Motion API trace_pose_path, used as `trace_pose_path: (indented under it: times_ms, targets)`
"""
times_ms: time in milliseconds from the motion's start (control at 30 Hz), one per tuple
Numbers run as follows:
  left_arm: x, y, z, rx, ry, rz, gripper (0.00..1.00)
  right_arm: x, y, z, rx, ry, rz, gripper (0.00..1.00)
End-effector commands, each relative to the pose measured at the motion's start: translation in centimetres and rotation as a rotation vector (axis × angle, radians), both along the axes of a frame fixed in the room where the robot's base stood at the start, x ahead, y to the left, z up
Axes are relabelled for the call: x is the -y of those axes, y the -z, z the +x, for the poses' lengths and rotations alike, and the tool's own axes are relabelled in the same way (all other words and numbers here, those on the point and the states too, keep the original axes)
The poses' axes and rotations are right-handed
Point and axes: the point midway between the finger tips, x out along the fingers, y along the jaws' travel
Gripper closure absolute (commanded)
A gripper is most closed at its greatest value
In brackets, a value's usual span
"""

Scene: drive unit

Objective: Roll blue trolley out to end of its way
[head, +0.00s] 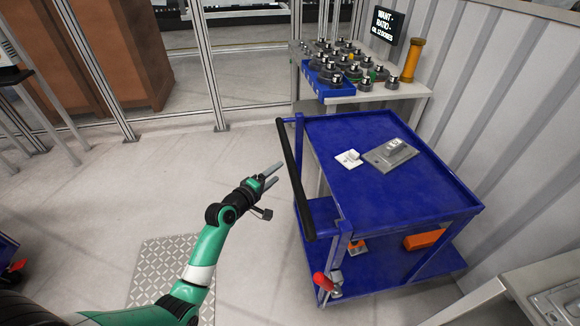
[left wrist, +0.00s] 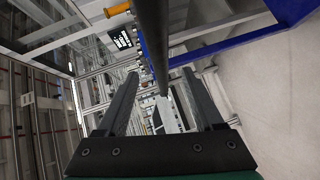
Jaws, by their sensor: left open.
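The blue trolley (head: 345,185) stands right of centre in the head view, with a flat top deck and a lower shelf. Its black push bar (head: 295,180) runs along its left side; the bar also shows at the top of the left wrist view (left wrist: 153,35). My left gripper (head: 273,175) is open and empty, just left of the bar and apart from it. In the left wrist view the two fingers (left wrist: 155,95) are spread, with the bar beyond them. My right gripper is not in view.
A grey plate (head: 391,155) and a white card (head: 348,158) lie on the trolley top. An orange box (head: 423,239) sits on its lower shelf. A bench (head: 405,92) with a blue tray of parts stands behind.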

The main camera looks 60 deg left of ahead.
Motion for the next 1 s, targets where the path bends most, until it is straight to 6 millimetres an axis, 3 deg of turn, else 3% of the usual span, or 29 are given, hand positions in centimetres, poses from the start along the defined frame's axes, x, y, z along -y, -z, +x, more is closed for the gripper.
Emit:
trace_pose_path:
  times_ms: [200,400,767,1000]
  targets:
    - [-2.4,1.5,4.4,0.002,0.002,0.002,0.31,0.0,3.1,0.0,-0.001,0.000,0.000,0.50]
    - [-4.0,1.9,7.2,0.002,0.001,0.001,0.31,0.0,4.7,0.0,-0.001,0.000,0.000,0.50]
    - [-4.4,1.6,7.9,0.002,0.001,0.001,0.31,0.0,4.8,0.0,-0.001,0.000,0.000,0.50]
    - [-4.4,1.7,7.8,0.001,0.001,0.000,0.73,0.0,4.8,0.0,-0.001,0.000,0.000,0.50]
